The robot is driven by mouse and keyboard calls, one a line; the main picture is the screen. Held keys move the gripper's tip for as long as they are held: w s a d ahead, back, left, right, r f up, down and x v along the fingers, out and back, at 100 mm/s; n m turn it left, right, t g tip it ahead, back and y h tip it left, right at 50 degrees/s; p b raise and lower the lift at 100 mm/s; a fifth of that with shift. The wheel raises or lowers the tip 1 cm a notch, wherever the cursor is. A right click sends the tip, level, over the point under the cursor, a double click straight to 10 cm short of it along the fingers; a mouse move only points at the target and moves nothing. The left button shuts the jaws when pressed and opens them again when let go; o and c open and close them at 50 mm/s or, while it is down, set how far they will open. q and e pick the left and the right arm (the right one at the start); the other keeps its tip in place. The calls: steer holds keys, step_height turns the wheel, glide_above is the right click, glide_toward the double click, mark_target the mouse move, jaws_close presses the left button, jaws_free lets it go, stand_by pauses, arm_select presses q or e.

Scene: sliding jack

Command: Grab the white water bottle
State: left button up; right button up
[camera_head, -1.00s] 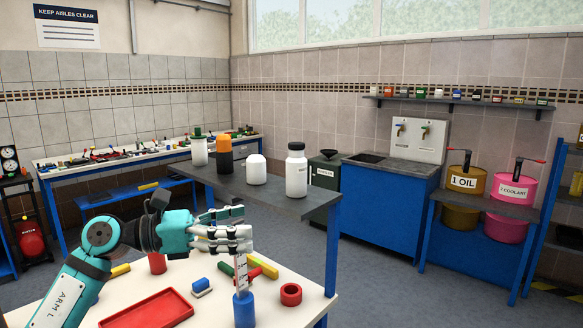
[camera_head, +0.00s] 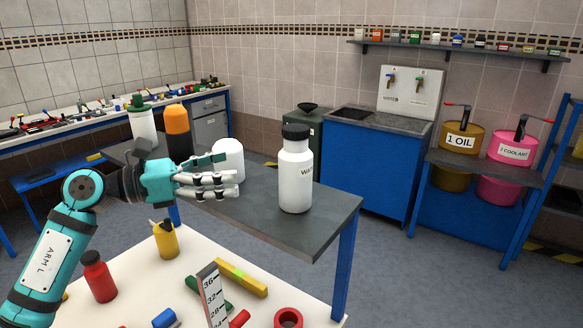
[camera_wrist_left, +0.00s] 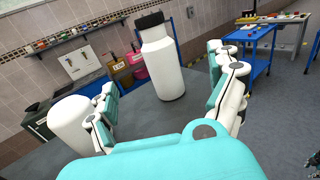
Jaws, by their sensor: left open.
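The white water bottle (camera_head: 296,182) has a black cap and partly visible lettering. It stands upright on the dark grey tabletop (camera_head: 255,218) near its right end. In the left wrist view the bottle (camera_wrist_left: 162,72) shows ahead, between the spread fingers. My left gripper (camera_head: 222,176) is open and empty, left of the bottle, fingers pointing right towards it, with a gap between them in the head view.
A white rounded container (camera_head: 231,158) stands behind my fingers; it also shows in the left wrist view (camera_wrist_left: 70,125). An orange container (camera_head: 177,122) and a green-capped white bottle (camera_head: 143,125) stand farther left. A white table (camera_head: 130,262) with loose items lies in front.

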arm_select(q)
steer(key=p, duration=0.3)
glide_toward(293, 158)
steer(key=w+d, duration=0.2)
steer(key=shift+w+d+f, duration=0.1)
steer(key=shift+w+d, duration=0.2)
steer(key=shift+w, duration=0.05)
steer(key=shift+w+d+f+p, duration=0.15)
steer(key=shift+w+d+p, duration=0.1)
steer(key=shift+w+d, duration=0.3)
steer(key=shift+w+d+f+p, duration=0.2)
steer(key=shift+w+d, duration=0.15)
steer(key=shift+d, duration=0.5)
steer(key=p+x, duration=0.3)
steer(key=x, duration=0.1)
steer(key=shift+w+d+f, duration=0.1)
steer(key=shift+w+f, duration=0.05)
steer(key=shift+w, duration=0.1)
steer(key=shift+w+d+f+p, duration=0.15)
steer(key=shift+d+p, duration=0.15)
steer(key=shift+d, duration=0.1)
arm_select(e)
step_height(293, 158, up, 8)
steer(key=shift+w+a+r, duration=0.15)
steer(key=shift+w+a, duration=0.1)
steer(key=shift+w, duration=0.15)
arm_select(q)
steer(key=shift+a, duration=0.15)
arm_select(e)
steer(key=shift+w, duration=0.1)
